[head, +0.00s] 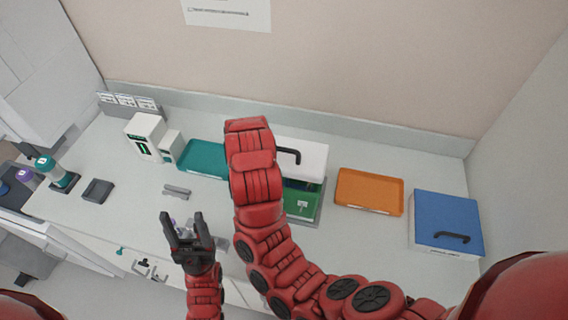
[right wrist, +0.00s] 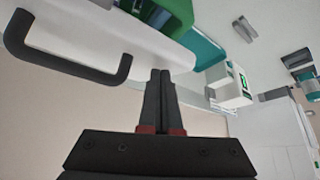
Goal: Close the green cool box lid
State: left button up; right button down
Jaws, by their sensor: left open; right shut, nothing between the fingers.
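The green cool box (head: 302,203) stands on the counter in the middle of the head view, partly hidden behind my right arm. Its white lid (head: 308,158) stands raised at the back, with a dark bar handle (head: 289,154). In the right wrist view the white lid (right wrist: 100,35) and the handle (right wrist: 75,68) are close, with the green body (right wrist: 172,18) beyond. My left gripper (head: 184,216) is open and empty, near the counter's front edge.
A teal tray (head: 203,158) lies left of the box and an orange tray (head: 368,190) right of it. A blue box (head: 447,218) with a closed lid stands at far right. White devices (head: 146,135) stand at left.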

jog(key=shift+s+a+f, duration=0.1)
jog(key=shift+s+f, duration=0.15)
jog(key=shift+f, duration=0.2)
jog(key=shift+s+a+f, duration=0.1)
jog(key=shift+s+f, duration=0.15)
jog(key=shift+f, duration=0.2)
jog(key=shift+s+f+b, duration=0.15)
jog(key=shift+f+b, duration=0.3)
jog(key=shift+f, duration=0.15)
jog(key=shift+s+f+b, duration=0.15)
jog(key=shift+f+b, duration=0.25)
jog(key=shift+f, duration=0.15)
jog(key=shift+r, duration=0.3)
notch_tip(320, 180, up, 6)
jog(key=p, duration=0.2)
jog(key=shift+w+r+p, duration=0.1)
jog(key=shift+p, duration=0.3)
jog(key=shift+r, duration=0.7)
